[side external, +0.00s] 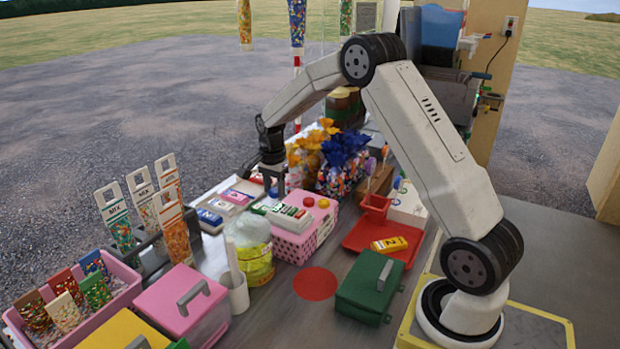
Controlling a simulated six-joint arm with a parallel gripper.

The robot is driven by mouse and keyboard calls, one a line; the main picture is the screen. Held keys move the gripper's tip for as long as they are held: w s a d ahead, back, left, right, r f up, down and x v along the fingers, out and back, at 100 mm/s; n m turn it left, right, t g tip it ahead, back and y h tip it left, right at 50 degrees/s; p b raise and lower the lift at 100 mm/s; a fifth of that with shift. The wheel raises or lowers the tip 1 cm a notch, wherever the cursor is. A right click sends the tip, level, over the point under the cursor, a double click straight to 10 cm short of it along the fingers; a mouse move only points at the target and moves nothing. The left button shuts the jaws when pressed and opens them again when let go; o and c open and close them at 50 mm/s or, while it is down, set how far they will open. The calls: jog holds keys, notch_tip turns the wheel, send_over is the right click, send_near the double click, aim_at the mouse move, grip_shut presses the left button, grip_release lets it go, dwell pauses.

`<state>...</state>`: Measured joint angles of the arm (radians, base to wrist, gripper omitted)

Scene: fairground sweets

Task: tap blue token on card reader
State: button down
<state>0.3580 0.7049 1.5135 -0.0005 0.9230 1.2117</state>
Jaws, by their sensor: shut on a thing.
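My gripper (273,188) points down at the far end of the counter, behind the pink dotted box. I see no blue token clearly elsewhere. A white device with coloured marks (289,217) lies on the pink dotted box, just in front of my gripper; it may be the card reader, but I cannot be sure. Flat white, pink and blue packs (237,196) lie to the left of my gripper.
Flower-like blue and orange bunches (343,150) stand close right of my gripper. Tall MIX bags (173,230) stand at left. A tub of yellow sweets (254,262), a green box (369,288) and a red tray (362,236) stand nearer. Bare counter surrounds a red disc (315,283).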

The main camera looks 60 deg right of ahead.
jog(key=shift+f, duration=0.9)
jog(key=shift+f, duration=0.15)
dwell(0.9)
jog(key=d+r, duration=0.5)
jog(key=r, duration=0.4)
dwell(0.5)
jog(key=shift+s, duration=0.1)
dwell(0.7)
